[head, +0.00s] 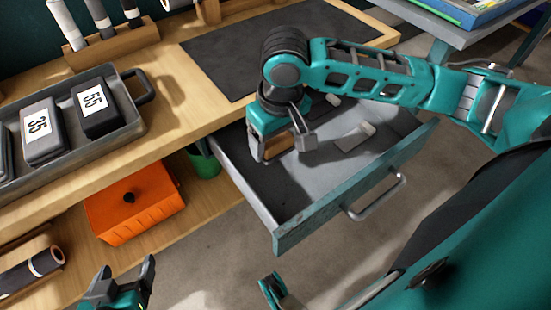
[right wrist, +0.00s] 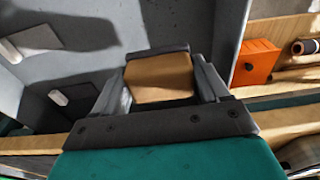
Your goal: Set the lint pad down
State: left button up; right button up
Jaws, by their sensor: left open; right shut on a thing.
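The lint pad, a tan block with a dark edge (head: 279,144), is between the fingers of my right gripper (head: 283,149). In the right wrist view the pad (right wrist: 160,80) sits between both fingers, which are shut on it. The gripper points down into the open grey drawer (head: 290,208). I cannot tell whether the pad touches the drawer floor. My left gripper (head: 127,274) is open and empty at the bottom left of the head view, away from the drawer.
A flat grey item with a white handle (head: 355,138) lies in the drawer; a smaller pale item (head: 333,99) lies behind it. The bench carries a dark mat (head: 225,58) and a metal tray (head: 132,122) with numbered blocks. An orange box (head: 135,205) is on the shelf below.

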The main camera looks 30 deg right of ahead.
aim_at(275, 168)
notch_tip(275, 168, down, 6)
jog(key=shift+r+b, duration=0.1)
jog(key=shift+b, duration=1)
jog(key=o, duration=1)
